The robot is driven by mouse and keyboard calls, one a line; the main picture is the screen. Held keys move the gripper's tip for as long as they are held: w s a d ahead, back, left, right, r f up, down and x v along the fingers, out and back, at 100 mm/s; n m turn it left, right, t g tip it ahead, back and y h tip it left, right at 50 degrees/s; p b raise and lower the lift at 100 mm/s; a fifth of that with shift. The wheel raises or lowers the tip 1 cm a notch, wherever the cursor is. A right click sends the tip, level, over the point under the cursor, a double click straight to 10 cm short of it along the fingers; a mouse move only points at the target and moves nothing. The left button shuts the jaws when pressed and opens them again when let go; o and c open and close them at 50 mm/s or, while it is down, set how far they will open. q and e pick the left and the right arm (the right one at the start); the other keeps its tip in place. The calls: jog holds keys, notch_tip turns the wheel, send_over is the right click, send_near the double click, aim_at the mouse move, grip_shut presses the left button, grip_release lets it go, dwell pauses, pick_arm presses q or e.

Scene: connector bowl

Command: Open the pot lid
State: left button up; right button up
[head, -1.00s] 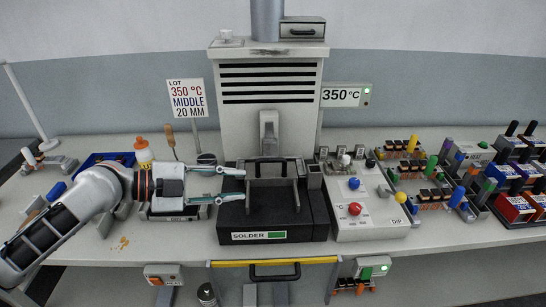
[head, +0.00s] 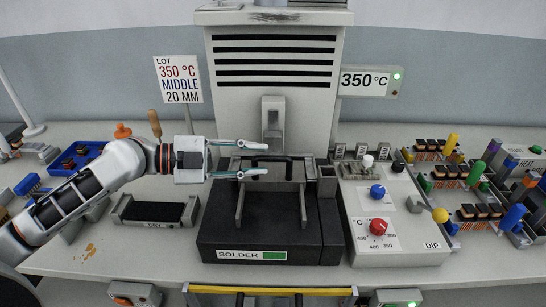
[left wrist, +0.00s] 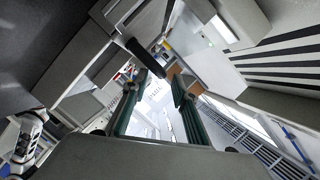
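The solder pot is a black box (head: 220,228) with a SOLDER label, in the middle of the bench in the head view. In the left wrist view the gripper (left wrist: 160,95) is open, with a black bar (left wrist: 145,57) just ahead of the fingertips. I cannot tell whether they touch it. My right gripper is out of view.
The grey furnace housing (head: 272,85) rises behind the pot. A control panel (head: 418,245) with red and blue knobs stands right of it, a dark-topped tray (head: 152,212) left. Racks with connectors fill the right side.

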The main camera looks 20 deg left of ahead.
aim_at(272, 160)
pick_arm(q)
jog(key=shift+p+x, duration=0.45)
jog(key=shift+x, duration=1.8)
grip_shut()
